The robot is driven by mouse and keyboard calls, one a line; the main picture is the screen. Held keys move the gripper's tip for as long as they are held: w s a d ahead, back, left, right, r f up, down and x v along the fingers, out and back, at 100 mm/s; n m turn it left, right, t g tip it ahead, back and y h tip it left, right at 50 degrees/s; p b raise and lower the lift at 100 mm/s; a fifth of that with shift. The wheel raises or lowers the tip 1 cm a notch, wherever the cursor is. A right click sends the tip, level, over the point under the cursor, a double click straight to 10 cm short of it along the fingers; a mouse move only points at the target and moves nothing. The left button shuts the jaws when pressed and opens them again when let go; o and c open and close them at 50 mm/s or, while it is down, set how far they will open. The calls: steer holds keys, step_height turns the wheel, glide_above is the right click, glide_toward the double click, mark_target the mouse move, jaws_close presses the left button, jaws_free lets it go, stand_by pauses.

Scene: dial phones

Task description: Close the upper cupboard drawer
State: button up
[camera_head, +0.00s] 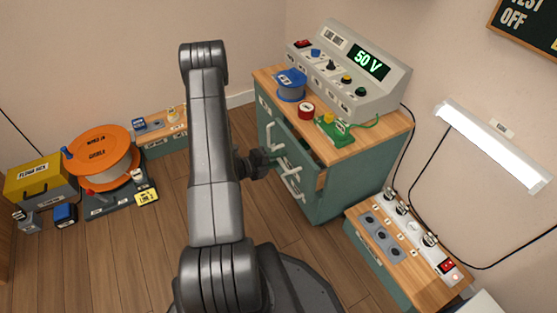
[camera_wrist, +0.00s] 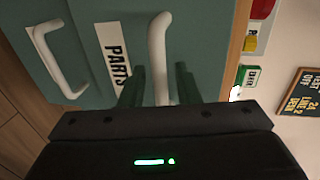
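The green cupboard (camera_head: 345,180) has a wooden top. Its upper drawer (camera_head: 288,140) appears to stand out a little from the body, with a dark gap by its right end. In the wrist view, a drawer front with a "PARTS" label (camera_wrist: 115,55) fills the upper middle. The white upper handle (camera_wrist: 160,50) is between the fingers of my gripper (camera_wrist: 160,85). The fingers are apart, one on each side, with small gaps visible. A lower white handle (camera_wrist: 52,60) is at the left. In the head view, my gripper (camera_head: 264,160) is at the drawer front, partly hidden by my arm.
A console showing "50 V" (camera_head: 365,62), a blue spool (camera_head: 291,86) and a green device (camera_head: 334,128) stand on the cupboard. A low bench with sockets (camera_head: 385,240) is at the right. An orange cable reel (camera_head: 100,155) is at the left. Wooden floor lies open between.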

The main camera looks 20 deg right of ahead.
mark_target(291, 154)
steer(key=shift+d, duration=0.1)
steer(key=shift+c, duration=0.4)
jaws_close()
steer(key=shift+r+x, duration=0.2)
steer(key=shift+x, duration=0.85)
steer(key=shift+r+x, duration=0.2)
steer(key=shift+x, duration=0.8)
steer(key=shift+w+d, duration=0.1)
steer(key=shift+o, duration=0.4)
jaws_free()
steer(key=shift+d, duration=0.2)
steer(key=shift+a, duration=0.15)
